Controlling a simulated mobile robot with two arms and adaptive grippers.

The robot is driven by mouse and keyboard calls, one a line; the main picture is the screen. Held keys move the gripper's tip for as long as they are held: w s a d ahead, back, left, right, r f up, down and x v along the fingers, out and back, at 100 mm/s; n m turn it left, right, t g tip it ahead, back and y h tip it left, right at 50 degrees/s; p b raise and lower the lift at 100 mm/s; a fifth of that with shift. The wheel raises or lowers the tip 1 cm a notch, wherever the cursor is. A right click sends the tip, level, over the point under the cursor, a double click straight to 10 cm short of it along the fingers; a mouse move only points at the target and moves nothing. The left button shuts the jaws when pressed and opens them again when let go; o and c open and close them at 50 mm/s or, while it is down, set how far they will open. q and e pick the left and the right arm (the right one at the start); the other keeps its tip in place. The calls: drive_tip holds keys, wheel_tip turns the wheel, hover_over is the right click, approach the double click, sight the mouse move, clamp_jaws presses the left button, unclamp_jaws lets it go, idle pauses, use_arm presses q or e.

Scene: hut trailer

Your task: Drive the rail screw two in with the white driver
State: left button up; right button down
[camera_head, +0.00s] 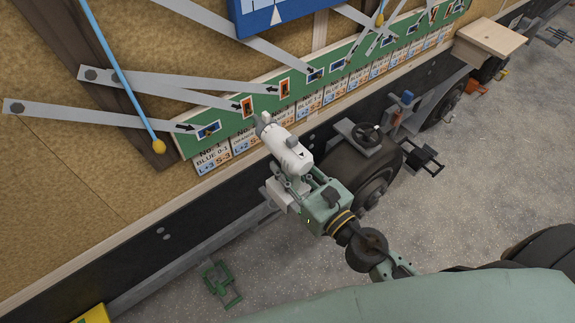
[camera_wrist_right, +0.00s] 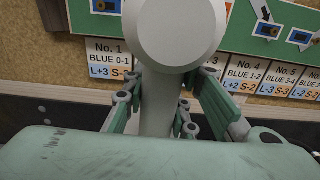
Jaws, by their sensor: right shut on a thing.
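The white driver (camera_head: 287,150) is in my right gripper (camera_head: 296,188), tilted with its nose toward the green rail (camera_head: 225,130) on the trailer wall. In the right wrist view, its round pale end (camera_wrist_right: 180,28) fills the top centre. Its handle (camera_wrist_right: 157,112) stands between the green fingers of the right gripper (camera_wrist_right: 160,128), which is shut on it. The nose appears close to the rail's lower edge in the head view; I cannot tell if it touches. No rail screw can be clearly made out, and the driver hides part of the rail. My left gripper is out of view.
Grey metal bars (camera_head: 120,118) lie across the wall above the rail, with a blue rod (camera_head: 125,85). Numbered label cards (camera_head: 210,155) line the rail's lower edge. A wheel (camera_head: 362,170) and crank wheel (camera_head: 367,133) are near my right arm. Grey floor (camera_head: 480,200) is open at right.

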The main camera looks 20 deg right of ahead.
drive_tip(key=shift+w+r, duration=0.2)
drive_tip(key=shift+w, duration=0.05)
drive_tip(key=shift+w+a+p, duration=0.25)
drive_tip(key=shift+w+p, duration=0.05)
drive_tip(key=shift+w, duration=0.1)
drive_tip(key=shift+w+a+p, duration=0.2)
drive_tip(key=shift+w+p, duration=0.1)
drive_tip(key=shift+w, duration=0.35)
idle(1.3)
drive_tip(key=shift+s, duration=0.1)
